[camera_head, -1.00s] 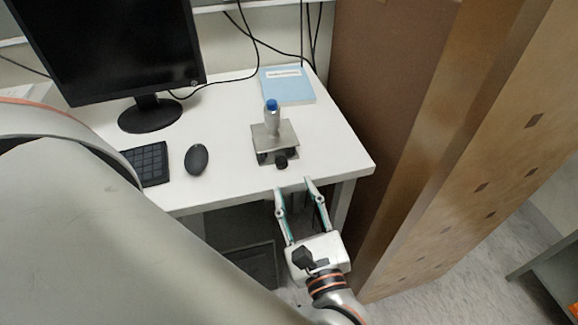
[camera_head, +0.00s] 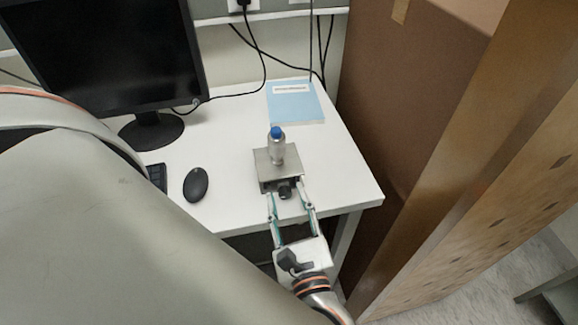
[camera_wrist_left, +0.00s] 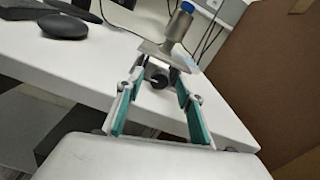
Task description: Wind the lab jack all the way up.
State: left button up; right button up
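The lab jack (camera_head: 265,168) stands low on the white desk, with its metal top plate level. A silvery cylinder with a blue top (camera_head: 277,150) stands upright on the plate. The jack's dark round knob (camera_head: 285,193) faces the desk's front edge; it also shows in the left wrist view (camera_wrist_left: 158,82). My left gripper (camera_head: 288,192) is open, its fingertips on either side of the knob. In the left wrist view the gripper (camera_wrist_left: 159,78) has gaps between its finger pads and the knob. My right gripper is not in view.
A black mouse (camera_head: 196,184), a keyboard (camera_head: 157,177) and a monitor (camera_head: 105,50) are left of the jack. A blue booklet (camera_head: 296,103) lies behind it. A tall brown cabinet or box (camera_head: 400,100) stands close on the right of the desk (camera_head: 345,185).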

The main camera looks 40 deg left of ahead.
pick_arm(q)
jog(key=shift+s, duration=0.1)
grip_shut()
jog(key=m, duration=0.3)
jog(key=shift+d+r+p, duration=0.1)
jog(key=shift+p, duration=0.3)
jog(key=shift+m, duration=1.4)
grip_release()
notch_tip(320, 180, up, 10)
